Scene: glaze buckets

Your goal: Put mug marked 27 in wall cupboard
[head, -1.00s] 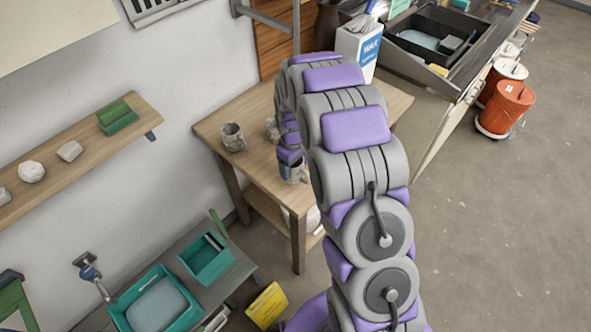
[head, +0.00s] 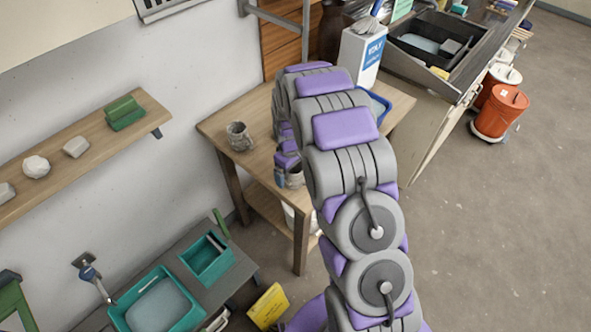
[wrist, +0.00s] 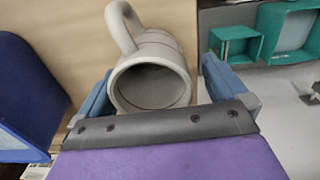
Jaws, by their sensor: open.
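A plain grey mug (wrist: 150,78) lies between my jaws in the wrist view, its open mouth facing the camera and its handle at the top. No number shows on it. My gripper (wrist: 158,92) is open, one blue finger on each side of the mug; whether they touch it I cannot tell. In the head view my gripper (head: 290,174) is low at the front of the wooden table (head: 225,118), partly hidden by my arm. Another grey mug (head: 239,137) stands on the table to its left. A pale box-like surface (head: 60,25) at top left may be the wall cupboard.
A wall shelf (head: 80,150) holds pale lumps and a green block. Teal trays (head: 205,262) sit on a low bench at lower left. A blue tray (head: 380,104) and a white box (head: 360,55) are behind my arm. Open floor lies right.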

